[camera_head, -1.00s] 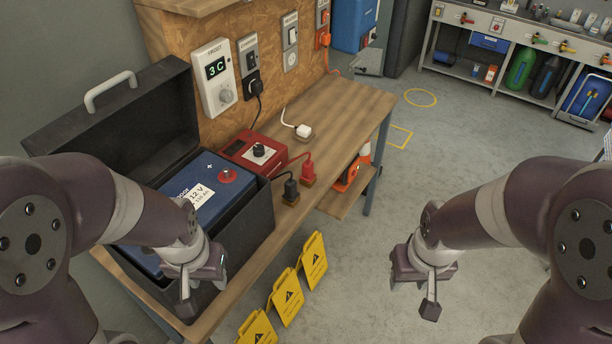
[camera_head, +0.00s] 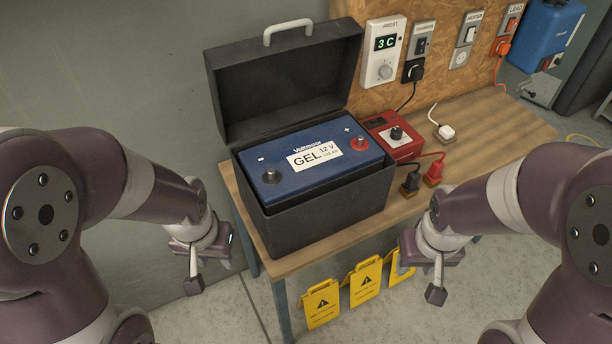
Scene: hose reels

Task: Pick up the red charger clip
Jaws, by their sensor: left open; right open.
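The red charger clip (camera_head: 433,172) stands on a small wooden block on the bench, with a red lead running to the red charger box (camera_head: 394,134). A black clip (camera_head: 410,181) stands just left of it. A blue 12 V gel battery (camera_head: 312,165) sits in an open black case, its red terminal at the right and dark terminal at the left. My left gripper (camera_head: 194,285) hangs left of the bench, open and empty. My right gripper (camera_head: 436,293) is open and empty in front of the bench, nearer to me than the red clip and apart from it.
The case's raised lid (camera_head: 284,80) stands at the back. A white plug (camera_head: 445,132) lies on the bench (camera_head: 490,115), whose right part is largely clear. Wall switches and a thermostat (camera_head: 383,50) are behind.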

